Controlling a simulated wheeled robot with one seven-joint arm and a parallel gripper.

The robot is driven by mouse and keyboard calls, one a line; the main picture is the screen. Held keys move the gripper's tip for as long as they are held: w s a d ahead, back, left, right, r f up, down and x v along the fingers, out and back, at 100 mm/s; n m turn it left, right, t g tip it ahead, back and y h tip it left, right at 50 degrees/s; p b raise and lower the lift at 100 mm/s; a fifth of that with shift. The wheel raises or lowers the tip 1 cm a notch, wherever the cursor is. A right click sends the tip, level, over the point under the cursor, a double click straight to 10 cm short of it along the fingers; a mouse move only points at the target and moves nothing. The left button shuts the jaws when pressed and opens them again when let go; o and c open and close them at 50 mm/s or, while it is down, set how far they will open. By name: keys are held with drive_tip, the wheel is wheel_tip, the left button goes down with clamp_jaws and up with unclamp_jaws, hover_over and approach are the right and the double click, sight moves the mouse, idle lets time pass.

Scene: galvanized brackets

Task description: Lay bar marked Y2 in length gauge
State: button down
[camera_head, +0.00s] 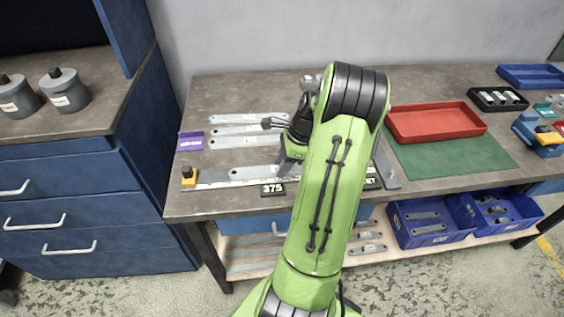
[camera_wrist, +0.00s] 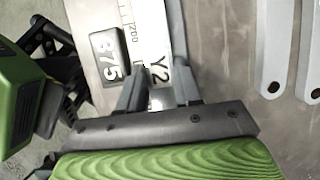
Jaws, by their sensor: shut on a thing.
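A grey bar marked Y2 (camera_wrist: 157,72) is between the fingers of my gripper (camera_wrist: 158,88) in the wrist view, its mark facing up. My gripper is shut on it. In the head view the bar (camera_head: 252,173) lies along the length gauge (camera_head: 222,185), its left part showing and its right part hidden by my arm. My gripper (camera_head: 288,163) is low over the gauge there, partly hidden. The gauge scale (camera_wrist: 128,20), with a 200 mark, runs beside the bar. Whether the bar rests fully on the gauge I cannot tell.
An orange and black block (camera_head: 189,177) stands at the gauge's left end. Several bars (camera_head: 245,142) lie behind, beside a purple label holder (camera_head: 191,141). A red tray (camera_head: 435,121) and green mat (camera_head: 460,155) are to the right.

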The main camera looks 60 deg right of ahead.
drive_tip(key=c, duration=0.7)
unclamp_jaws()
drive_tip(key=p+v, duration=0.6)
drive_tip(key=v, duration=1)
drive_tip(key=shift+f, duration=0.1)
